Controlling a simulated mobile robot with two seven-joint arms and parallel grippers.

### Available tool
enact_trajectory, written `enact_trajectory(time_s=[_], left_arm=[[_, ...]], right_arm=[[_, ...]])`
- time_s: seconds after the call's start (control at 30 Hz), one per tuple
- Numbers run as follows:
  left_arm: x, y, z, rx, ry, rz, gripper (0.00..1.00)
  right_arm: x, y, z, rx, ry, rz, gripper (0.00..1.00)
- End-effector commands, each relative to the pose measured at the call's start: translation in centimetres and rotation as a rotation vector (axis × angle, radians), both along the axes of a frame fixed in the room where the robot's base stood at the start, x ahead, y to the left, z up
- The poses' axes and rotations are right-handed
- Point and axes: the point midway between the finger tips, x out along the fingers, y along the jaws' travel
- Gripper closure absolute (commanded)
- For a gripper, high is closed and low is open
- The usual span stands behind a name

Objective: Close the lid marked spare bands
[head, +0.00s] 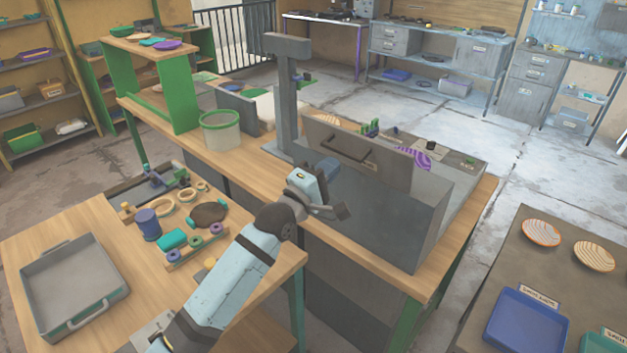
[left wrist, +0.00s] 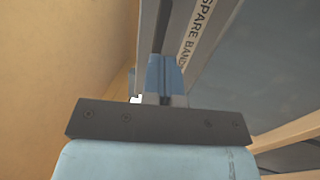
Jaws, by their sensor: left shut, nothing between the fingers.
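The grey lid (head: 385,170) stands up, open, on a large grey box (head: 400,235) on the middle bench, with a dark bar handle (head: 347,148) on the face toward me. In the left wrist view, a white strip reading "SPARE BAND", cut off by the frame edge, (left wrist: 198,35) runs just right of my fingers. My left gripper (head: 327,168) is shut and empty, close to the near face of the lid, below the handle. Its blue fingers show in the left wrist view (left wrist: 164,75). I cannot tell whether they touch the lid. My right gripper is not in view.
A grey post (head: 287,100) with an overhanging top stands left of the lid. A green-rimmed bin (head: 220,130) stands further left. The near table holds a metal tray (head: 75,285) and several small parts. Purple striped pieces (head: 412,157) lie behind the lid. A blue tray (head: 525,320) is at right.

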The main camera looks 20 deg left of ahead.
Motion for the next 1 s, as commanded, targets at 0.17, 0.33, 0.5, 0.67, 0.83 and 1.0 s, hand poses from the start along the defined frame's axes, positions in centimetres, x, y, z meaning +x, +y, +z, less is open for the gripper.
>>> enact_trajectory(time_s=[0.17,0.33,0.5,0.67,0.83,1.0], left_arm=[[1.5,-0.5,0.5,0.000,0.000,0.001,1.00],[1.8,-0.7,0.5,0.000,0.000,0.001,1.00],[1.8,-0.6,0.5,0.000,0.000,0.001,1.00],[1.8,-0.6,0.6,0.001,0.005,0.001,1.00],[2.2,-0.7,1.3,0.013,0.040,0.001,1.00],[3.5,-1.0,2.4,0.042,0.125,0.000,1.00]], right_arm=[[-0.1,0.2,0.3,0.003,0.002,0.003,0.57],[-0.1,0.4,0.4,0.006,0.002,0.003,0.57],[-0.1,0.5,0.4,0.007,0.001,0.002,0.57],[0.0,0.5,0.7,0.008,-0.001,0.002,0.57],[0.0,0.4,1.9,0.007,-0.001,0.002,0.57],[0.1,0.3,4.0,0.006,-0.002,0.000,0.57]])
